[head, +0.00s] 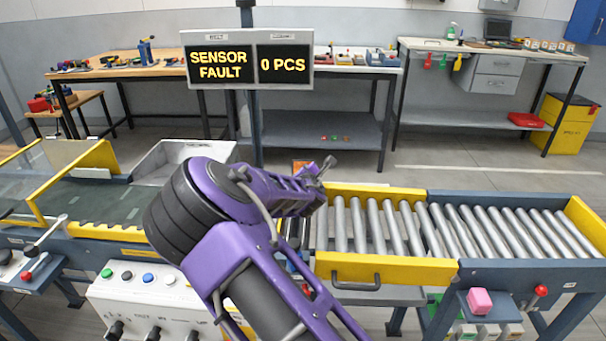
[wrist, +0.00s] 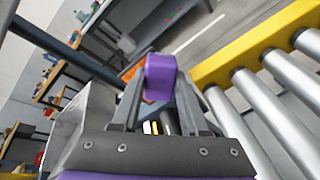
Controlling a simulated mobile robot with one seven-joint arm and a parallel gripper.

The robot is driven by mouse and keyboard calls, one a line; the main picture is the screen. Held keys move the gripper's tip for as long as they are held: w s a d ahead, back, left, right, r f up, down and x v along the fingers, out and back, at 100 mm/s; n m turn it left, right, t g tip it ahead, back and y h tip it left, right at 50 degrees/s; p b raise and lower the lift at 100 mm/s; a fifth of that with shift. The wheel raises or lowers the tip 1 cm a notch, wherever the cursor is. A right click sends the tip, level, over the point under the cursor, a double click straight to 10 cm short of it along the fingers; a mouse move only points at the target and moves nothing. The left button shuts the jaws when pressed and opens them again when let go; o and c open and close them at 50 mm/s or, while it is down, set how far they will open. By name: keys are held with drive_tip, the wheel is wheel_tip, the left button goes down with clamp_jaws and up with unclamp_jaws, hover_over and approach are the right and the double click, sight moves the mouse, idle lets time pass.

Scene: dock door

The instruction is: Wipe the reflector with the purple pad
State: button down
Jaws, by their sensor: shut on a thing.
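The purple pad (wrist: 160,78) is between the fingertips of my gripper (wrist: 160,98) in the wrist view. My gripper is shut on it and holds it in the air beside the roller conveyor. An orange part (wrist: 132,72) shows just behind and left of the pad. It also shows in the head view (head: 302,166), at the conveyor's far side next to my gripper (head: 322,166). It may belong to the reflector, but I cannot tell. No reflector face is clear, and I cannot tell whether the pad touches the orange part.
The roller conveyor (head: 520,228) with yellow rails lies right. A dark belt (head: 85,206) with a yellow-framed guard lies left. A sign (head: 247,66) reads "SENSOR FAULT" and "0 PCS". A pink block (head: 479,301) sits on a small front shelf. A white control box (head: 150,300) stands front left.

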drive_tip(key=shift+d, duration=0.75)
drive_tip(key=shift+a, duration=0.15)
drive_tip(key=shift+w+a+r, duration=0.1)
drive_tip(key=shift+w+a, duration=0.05)
drive_tip(key=shift+a, duration=3.5)
drive_tip(key=shift+d+p+v, duration=0.1)
drive_tip(key=shift+p+v, duration=0.15)
drive_tip(key=shift+v, duration=1.2)
drive_tip(key=shift+d+p+v, duration=0.15)
drive_tip(key=shift+p+v, duration=0.05)
drive_tip(key=shift+v, duration=1.25)
